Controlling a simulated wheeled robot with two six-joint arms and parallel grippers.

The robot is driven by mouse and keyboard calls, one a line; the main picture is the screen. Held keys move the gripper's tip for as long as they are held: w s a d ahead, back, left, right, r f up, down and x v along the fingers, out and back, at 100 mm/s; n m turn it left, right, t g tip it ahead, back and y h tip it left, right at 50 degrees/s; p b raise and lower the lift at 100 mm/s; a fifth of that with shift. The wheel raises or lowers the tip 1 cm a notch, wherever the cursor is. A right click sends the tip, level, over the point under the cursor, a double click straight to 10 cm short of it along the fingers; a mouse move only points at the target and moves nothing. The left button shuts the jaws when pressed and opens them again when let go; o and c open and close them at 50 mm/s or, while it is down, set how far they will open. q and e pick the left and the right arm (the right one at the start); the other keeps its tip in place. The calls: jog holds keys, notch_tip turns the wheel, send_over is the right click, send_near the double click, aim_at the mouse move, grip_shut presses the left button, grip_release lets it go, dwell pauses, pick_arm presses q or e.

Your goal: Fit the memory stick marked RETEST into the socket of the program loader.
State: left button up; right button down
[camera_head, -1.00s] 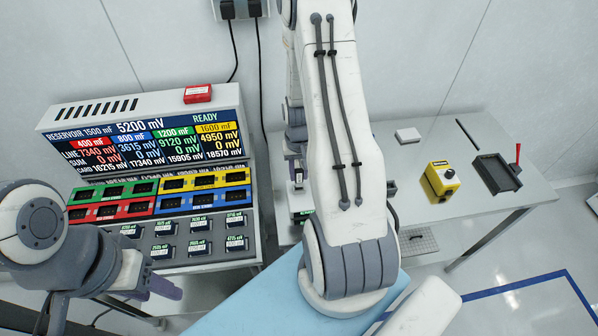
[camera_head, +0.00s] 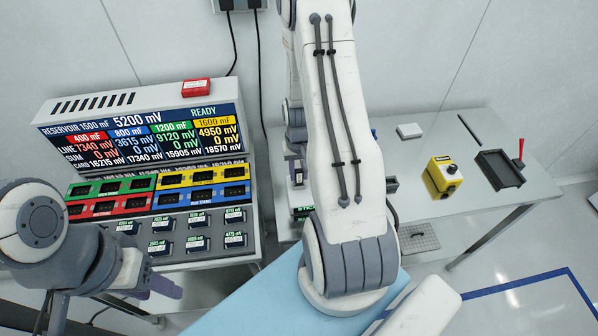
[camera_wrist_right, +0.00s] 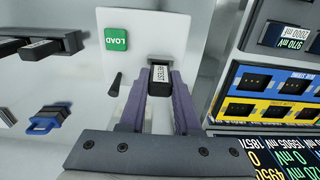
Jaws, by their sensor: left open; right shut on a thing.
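The memory stick marked RETEST (camera_wrist_right: 161,76) is dark with a white label. In the right wrist view it sits between the purple fingers of my right gripper (camera_wrist_right: 160,88), which is shut on it. Its far end meets a dark socket (camera_wrist_right: 160,59) on the white face of the program loader (camera_wrist_right: 180,30), beside a green LOAD button (camera_wrist_right: 116,39). How deep it sits I cannot tell. In the head view my right arm hides most of the loader; a small green-lettered screen (camera_head: 304,211) shows. My left gripper (camera_head: 160,286) is open and empty, low at the left.
A console (camera_head: 50,147) with a large display and coloured slot rows stands at the left. The bench (camera_head: 400,155) carries a yellow box (camera_head: 441,176), a dark tray (camera_head: 497,170) and a white block (camera_head: 409,131). A blue-ended item (camera_wrist_right: 45,121) lies left of the loader in the wrist view.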

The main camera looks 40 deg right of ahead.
aim_at(299, 170)
jog(key=c, duration=0.5)
grip_release()
jog(key=shift+c, duration=0.2)
jog(key=shift+r, duration=0.6)
notch_tip(299, 170, up, 9)
jog(key=shift+r+b, duration=0.15)
jog(key=shift+b, duration=0.8)
